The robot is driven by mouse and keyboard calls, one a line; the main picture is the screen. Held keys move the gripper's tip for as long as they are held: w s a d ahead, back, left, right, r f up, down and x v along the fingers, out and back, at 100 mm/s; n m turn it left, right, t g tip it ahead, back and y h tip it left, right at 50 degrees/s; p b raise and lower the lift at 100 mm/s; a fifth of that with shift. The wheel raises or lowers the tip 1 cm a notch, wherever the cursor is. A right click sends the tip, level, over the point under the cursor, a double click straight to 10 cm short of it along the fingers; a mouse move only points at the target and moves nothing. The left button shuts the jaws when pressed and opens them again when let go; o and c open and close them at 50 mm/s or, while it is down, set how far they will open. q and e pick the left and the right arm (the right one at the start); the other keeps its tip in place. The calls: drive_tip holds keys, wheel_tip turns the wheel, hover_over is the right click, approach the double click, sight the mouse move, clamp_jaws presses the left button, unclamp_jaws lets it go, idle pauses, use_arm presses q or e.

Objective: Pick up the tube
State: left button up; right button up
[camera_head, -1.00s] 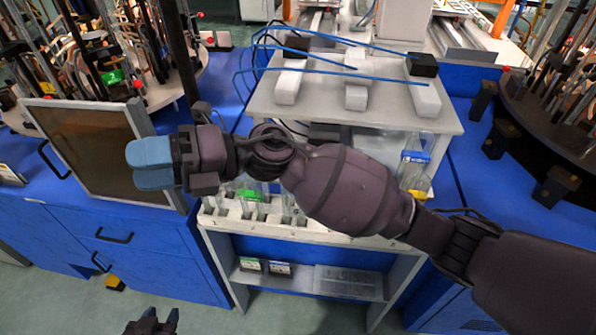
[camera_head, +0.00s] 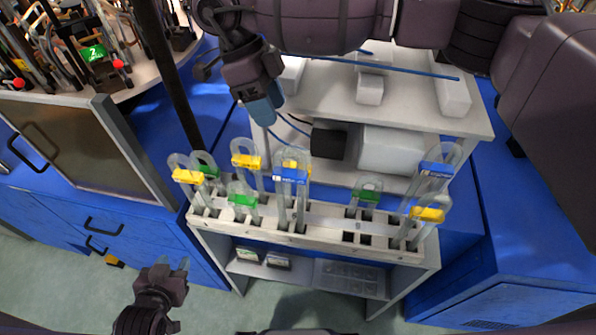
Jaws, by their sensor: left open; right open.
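Several clear U-shaped tubes with coloured bands stand upright in a pale slotted rack (camera_head: 330,237). On the left are a yellow-banded tube (camera_head: 188,177), a green-banded tube (camera_head: 242,200) and another yellow-banded tube (camera_head: 246,161). Near the middle is a blue-banded tube (camera_head: 290,176); further right are a green-banded tube (camera_head: 365,196), a blue-banded tube (camera_head: 437,169) and a yellow-banded tube (camera_head: 427,214). My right gripper (camera_head: 264,112), with blue fingertips, is open and empty above and behind the left-middle tubes, apart from them. My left gripper (camera_head: 172,265) is open and empty, low in front of the rack's left end.
A white shelf (camera_head: 320,105) with blue rods (camera_head: 405,69) stands behind the rack. A dark-panelled frame (camera_head: 130,150) and a black pole (camera_head: 172,80) stand left. A lower shelf (camera_head: 300,278) lies beneath the rack.

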sight(293, 146)
drive_tip(key=x, duration=0.3)
drive_tip(key=p+x, duration=0.1)
drive_tip(key=x, duration=0.2)
drive_tip(key=d+p+x, duration=0.1)
drive_tip(key=x, duration=0.2)
drive_tip(key=shift+w, duration=0.1)
drive_tip(key=shift+d+f, duration=0.1)
drive_tip(key=shift+f, duration=0.2)
use_arm(q)
drive_tip(key=shift+s+r, duration=0.25)
drive_tip(key=shift+r, duration=0.65)
